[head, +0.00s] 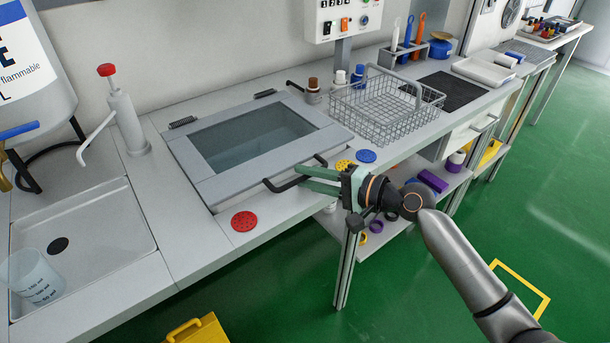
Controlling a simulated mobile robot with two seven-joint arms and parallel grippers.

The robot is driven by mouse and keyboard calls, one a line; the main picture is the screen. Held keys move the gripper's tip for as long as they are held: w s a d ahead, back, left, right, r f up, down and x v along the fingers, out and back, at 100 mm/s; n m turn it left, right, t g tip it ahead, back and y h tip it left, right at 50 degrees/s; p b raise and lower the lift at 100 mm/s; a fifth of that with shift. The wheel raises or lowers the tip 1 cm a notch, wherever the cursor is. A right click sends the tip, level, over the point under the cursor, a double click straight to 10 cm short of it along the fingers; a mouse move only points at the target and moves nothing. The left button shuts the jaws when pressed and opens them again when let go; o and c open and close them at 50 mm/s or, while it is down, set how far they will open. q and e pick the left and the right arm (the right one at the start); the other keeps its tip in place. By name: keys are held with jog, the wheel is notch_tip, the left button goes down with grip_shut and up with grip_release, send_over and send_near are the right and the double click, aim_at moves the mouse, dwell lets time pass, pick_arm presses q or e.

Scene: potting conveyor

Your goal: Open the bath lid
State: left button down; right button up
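The bath lid (188,160) is a grey frame with a dark glass pane (245,138), set in the counter. It lies flat and closed, with two hinges along its back edge. A black bar handle (280,186) runs along its front edge. My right gripper (304,178), with green fingers, reaches in from the right. Its fingertips are at the middle of the handle and hide part of the bar. I cannot tell whether they are clamped on it or only around it. My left gripper is not in view.
A wire basket (388,112) stands right of the lid. Red (244,221), yellow and blue (366,156) discs lie near the counter's front. A pump bottle (124,115) and a sink (100,222) with a beaker (36,275) are on the left. A control box (343,18) hangs behind.

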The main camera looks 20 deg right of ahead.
jog(key=shift+w+a+f, duration=0.1)
jog(key=shift+w+a, duration=0.2)
jog(key=shift+a, duration=0.05)
grip_shut()
dwell(1.3)
